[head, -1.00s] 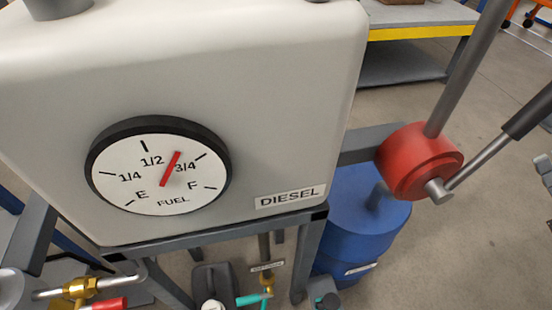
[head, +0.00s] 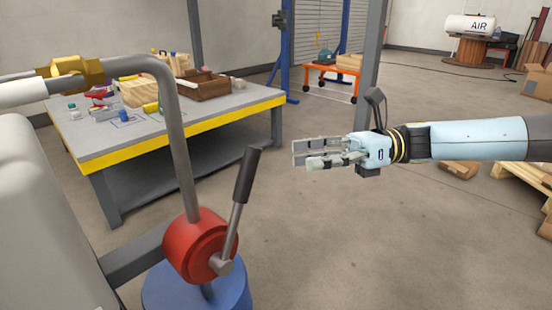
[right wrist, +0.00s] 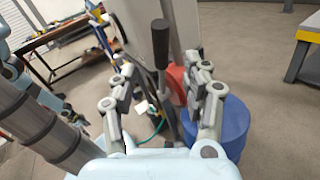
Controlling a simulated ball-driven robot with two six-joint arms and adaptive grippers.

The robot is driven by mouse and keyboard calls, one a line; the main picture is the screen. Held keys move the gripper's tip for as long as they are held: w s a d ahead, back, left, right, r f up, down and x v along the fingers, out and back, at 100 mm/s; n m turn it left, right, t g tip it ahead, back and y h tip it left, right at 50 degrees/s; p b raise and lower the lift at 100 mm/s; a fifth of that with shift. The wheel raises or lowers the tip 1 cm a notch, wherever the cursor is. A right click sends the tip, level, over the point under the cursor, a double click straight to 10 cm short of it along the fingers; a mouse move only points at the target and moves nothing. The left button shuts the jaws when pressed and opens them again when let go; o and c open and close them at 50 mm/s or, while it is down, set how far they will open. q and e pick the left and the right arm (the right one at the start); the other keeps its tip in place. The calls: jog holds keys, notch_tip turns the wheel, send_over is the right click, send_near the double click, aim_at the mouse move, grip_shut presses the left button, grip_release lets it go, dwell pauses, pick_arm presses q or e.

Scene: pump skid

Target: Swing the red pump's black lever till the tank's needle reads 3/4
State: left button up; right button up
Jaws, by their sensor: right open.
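The red pump (head: 200,246) stands at lower left in the head view, above a blue drum. Its lever slants up and right to a black grip (head: 247,176). My right gripper (head: 298,154) is open and empty, right of the grip and apart from it, pointing left. In the right wrist view the black grip (right wrist: 161,42) shows upright between the open fingers, farther off, with part of the red pump (right wrist: 178,84) behind. The pale tank (head: 45,215) shows only in part at the left edge; its dial and needle are out of view. My left gripper is not in view.
A grey workbench (head: 190,121) with a yellow edge, holding wooden boxes and small items, stands behind the pump. The blue drum (head: 205,296) is below it. A bent pipe (head: 178,130) rises from the pump. Open floor lies right of the lever.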

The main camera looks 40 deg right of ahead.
aim_at(248, 167)
jog(key=b+x, duration=0.3)
jog(key=x, duration=0.7)
jog(key=shift+f, duration=0.15)
jog(key=shift+w+a, duration=0.1)
jog(key=shift+a, duration=0.15)
jog(key=shift+a+b, duration=0.1)
jog(key=shift+b, duration=0.2)
jog(key=shift+c, duration=1.5)
jog(key=c, duration=0.7)
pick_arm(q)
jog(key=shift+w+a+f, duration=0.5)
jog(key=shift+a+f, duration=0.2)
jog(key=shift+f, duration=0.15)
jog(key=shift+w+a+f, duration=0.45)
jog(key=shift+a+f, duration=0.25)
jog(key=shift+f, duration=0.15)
